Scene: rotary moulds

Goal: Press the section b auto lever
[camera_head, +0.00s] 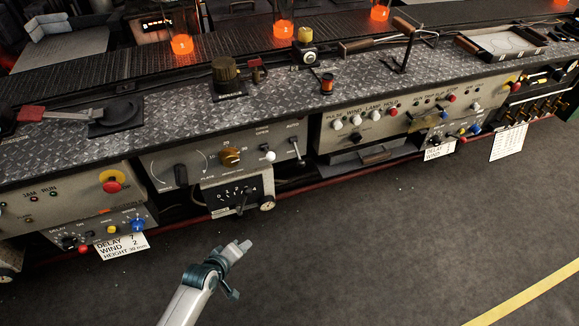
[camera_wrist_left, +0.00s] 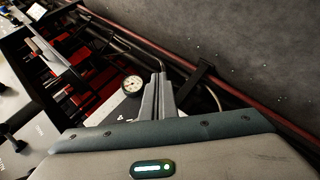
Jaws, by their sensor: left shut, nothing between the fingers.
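A small metal lever (camera_head: 297,148) sits at the right end of the middle grey control panel (camera_head: 205,160), under a label that seems to read AUTO. I cannot read a section letter there. A white-knobbed lever (camera_head: 269,156) stands just left of it. My left gripper (camera_head: 245,246) is shut and empty. It is over the dark floor, in front of and below this panel, apart from the levers. In the left wrist view its closed fingers (camera_wrist_left: 158,97) point toward the machine's underside, beside a round gauge (camera_wrist_left: 132,84). My right gripper is not in view.
A black dial box (camera_head: 238,194) with a small gauge (camera_head: 267,203) juts out below the panel. Other panels with buttons and knobs (camera_head: 112,183) flank it. Glowing orange glass (camera_head: 182,44) stands on the conveyor behind. The floor (camera_head: 400,240) in front is clear.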

